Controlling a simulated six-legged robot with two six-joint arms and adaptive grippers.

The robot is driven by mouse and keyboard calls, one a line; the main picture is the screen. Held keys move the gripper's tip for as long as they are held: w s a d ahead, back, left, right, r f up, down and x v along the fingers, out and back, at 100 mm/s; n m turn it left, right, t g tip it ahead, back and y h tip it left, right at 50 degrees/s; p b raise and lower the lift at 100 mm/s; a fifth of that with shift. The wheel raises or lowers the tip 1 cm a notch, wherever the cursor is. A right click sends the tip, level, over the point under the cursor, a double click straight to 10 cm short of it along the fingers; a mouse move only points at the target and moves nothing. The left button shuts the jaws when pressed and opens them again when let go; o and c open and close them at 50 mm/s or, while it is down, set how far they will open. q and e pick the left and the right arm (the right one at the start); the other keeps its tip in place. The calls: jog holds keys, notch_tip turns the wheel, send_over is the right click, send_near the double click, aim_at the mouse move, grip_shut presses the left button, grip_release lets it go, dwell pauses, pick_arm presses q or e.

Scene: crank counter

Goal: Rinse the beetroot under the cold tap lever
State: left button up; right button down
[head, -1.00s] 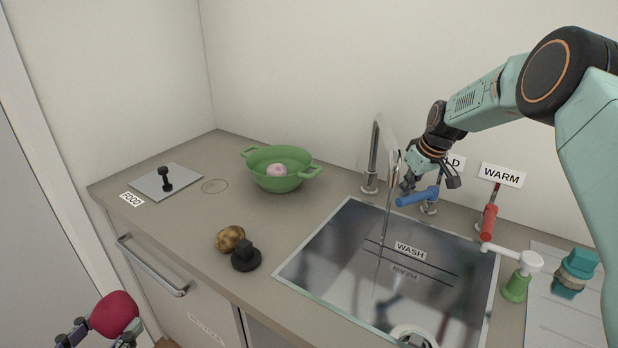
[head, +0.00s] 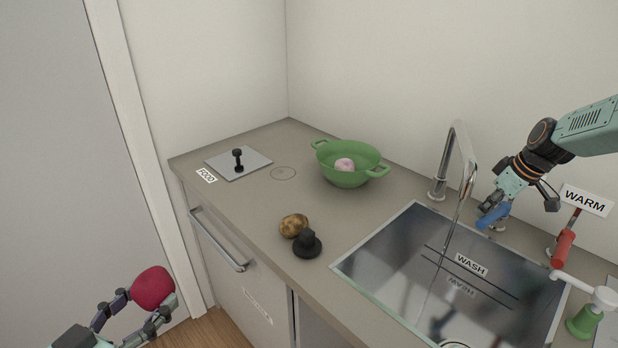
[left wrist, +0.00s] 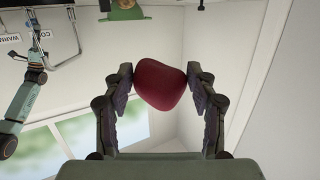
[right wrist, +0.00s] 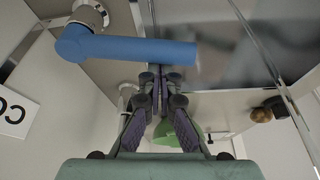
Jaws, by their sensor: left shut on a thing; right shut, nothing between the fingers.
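The red beetroot (head: 152,288) is held in my left gripper (head: 142,308), low at the left, off the front of the counter. The left wrist view shows the beetroot (left wrist: 160,84) between both fingers. The blue tap lever (head: 494,216) stands behind the sink at the right. My right gripper (head: 487,208) is shut and empty, close against this lever. In the right wrist view the lever (right wrist: 140,49) crosses just past the shut fingertips (right wrist: 162,75); contact is unclear. The tap (head: 469,160) arches over the sink (head: 400,262), and a thin stream like water falls from its spout.
A green colander (head: 345,177) holding a pale pink round item stands at the back. A potato (head: 293,225) and a black knobbed piece (head: 307,246) sit left of the sink. A red lever (head: 563,248) marked WARM and a green-based crank (head: 584,320) stand right.

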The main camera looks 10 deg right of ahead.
pick_arm(q)
jog(key=shift+s+d+r, duration=0.1)
jog(key=shift+r, duration=0.2)
pick_arm(e)
jog(key=shift+s+d, duration=0.2)
jog(key=shift+s, duration=0.2)
pick_arm(q)
jog(key=shift+r+p, duration=0.1)
jog(key=shift+p, duration=0.2)
pick_arm(e)
jog(key=shift+s+r, duration=0.1)
jog(key=shift+s, duration=0.1)
